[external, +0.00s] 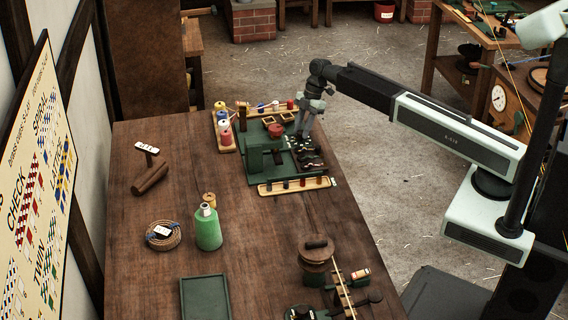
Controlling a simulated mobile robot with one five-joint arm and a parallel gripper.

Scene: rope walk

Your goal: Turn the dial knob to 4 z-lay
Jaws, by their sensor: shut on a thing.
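My gripper (304,134) points down at the right side of a green machine (260,158) on the workbench. Its fingers are shut on the dial knob, which they mostly hide. Small white marks (310,147) show on the dark plate just below the fingertips. They are too small to read, so I cannot tell which setting the knob points to.
A rack with colored spools (224,130) stands left of the machine, and a wooden strip with pegs (297,186) lies in front. A green bottle (208,230), a rope coil (163,236) and a mallet (150,175) are on the bench (240,240). Its middle is clear.

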